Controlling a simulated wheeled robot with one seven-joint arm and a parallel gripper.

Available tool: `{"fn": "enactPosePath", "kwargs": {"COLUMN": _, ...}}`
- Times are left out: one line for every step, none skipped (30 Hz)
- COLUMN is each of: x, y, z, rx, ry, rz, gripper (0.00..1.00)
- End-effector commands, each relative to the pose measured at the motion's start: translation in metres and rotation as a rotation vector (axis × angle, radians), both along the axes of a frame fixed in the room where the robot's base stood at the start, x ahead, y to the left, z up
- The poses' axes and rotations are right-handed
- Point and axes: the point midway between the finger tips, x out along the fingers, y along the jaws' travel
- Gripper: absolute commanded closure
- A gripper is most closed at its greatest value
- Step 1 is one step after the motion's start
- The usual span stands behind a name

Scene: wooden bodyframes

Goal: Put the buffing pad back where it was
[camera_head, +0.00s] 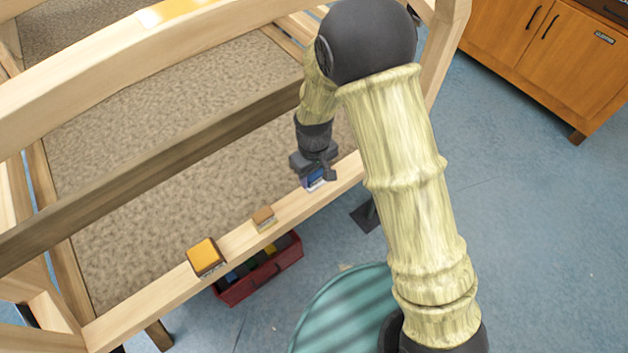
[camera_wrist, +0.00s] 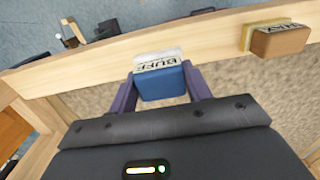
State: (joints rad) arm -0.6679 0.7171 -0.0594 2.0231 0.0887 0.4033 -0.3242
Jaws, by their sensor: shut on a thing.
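The buffing pad is a blue block with a white side lettered BUFF (camera_wrist: 162,84). It also shows as a small blue and white block in the head view (camera_head: 315,180). My gripper (camera_head: 314,168) is shut on it, with one finger on each side in the wrist view (camera_wrist: 160,90). The pad is at the front wooden rail (camera_head: 288,205), towards its right end. I cannot tell whether it touches the rail's top.
A red crate (camera_head: 270,277) with several dark and coloured items is below the rail. A long wooden beam (camera_head: 150,166) crosses behind. A wooden cabinet (camera_head: 545,60) stands at upper right.

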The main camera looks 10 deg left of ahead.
Motion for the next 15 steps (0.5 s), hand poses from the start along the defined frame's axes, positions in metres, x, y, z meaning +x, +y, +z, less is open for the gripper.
{"fn": "enactPosePath", "kwargs": {"x": 0.0, "y": 0.0, "z": 0.0, "rx": 0.0, "ry": 0.0, "rz": 0.0, "gripper": 0.73}}
{"fn": "enactPosePath", "kwargs": {"x": 0.0, "y": 0.0, "z": 0.001, "rx": 0.0, "ry": 0.0, "rz": 0.0, "gripper": 0.73}}
{"fn": "enactPosePath", "kwargs": {"x": 0.0, "y": 0.0, "z": 0.001, "rx": 0.0, "ry": 0.0, "rz": 0.0, "gripper": 0.73}}
{"fn": "enactPosePath", "kwargs": {"x": 0.0, "y": 0.0, "z": 0.001, "rx": 0.0, "ry": 0.0, "rz": 0.0, "gripper": 0.73}}
{"fn": "enactPosePath", "kwargs": {"x": 0.0, "y": 0.0, "z": 0.0, "rx": 0.0, "ry": 0.0, "rz": 0.0, "gripper": 0.73}}
{"fn": "enactPosePath", "kwargs": {"x": 0.0, "y": 0.0, "z": -0.001, "rx": -0.001, "ry": 0.001, "rz": 0.0, "gripper": 0.73}}
{"fn": "enactPosePath", "kwargs": {"x": 0.0, "y": 0.0, "z": -0.004, "rx": -0.001, "ry": 0.002, "rz": 0.0, "gripper": 0.73}}
{"fn": "enactPosePath", "kwargs": {"x": -0.001, "y": 0.0, "z": -0.007, "rx": -0.002, "ry": 0.003, "rz": 0.0, "gripper": 0.73}}
{"fn": "enactPosePath", "kwargs": {"x": -0.001, "y": 0.0, "z": -0.012, "rx": -0.002, "ry": 0.003, "rz": 0.0, "gripper": 0.73}}
{"fn": "enactPosePath", "kwargs": {"x": -0.001, "y": -0.001, "z": -0.016, "rx": -0.002, "ry": 0.003, "rz": -0.001, "gripper": 0.73}}
{"fn": "enactPosePath", "kwargs": {"x": -0.001, "y": 0.0, "z": -0.021, "rx": -0.002, "ry": 0.003, "rz": -0.001, "gripper": 0.73}}
{"fn": "enactPosePath", "kwargs": {"x": -0.001, "y": 0.0, "z": -0.027, "rx": -0.002, "ry": 0.003, "rz": -0.002, "gripper": 0.73}}
{"fn": "enactPosePath", "kwargs": {"x": -0.001, "y": 0.0, "z": -0.031, "rx": -0.002, "ry": 0.003, "rz": -0.002, "gripper": 0.73}}
{"fn": "enactPosePath", "kwargs": {"x": -0.001, "y": 0.0, "z": -0.034, "rx": -0.001, "ry": 0.002, "rz": -0.002, "gripper": 0.73}}
{"fn": "enactPosePath", "kwargs": {"x": 0.0, "y": 0.0, "z": -0.036, "rx": 0.0, "ry": 0.001, "rz": -0.002, "gripper": 0.73}}
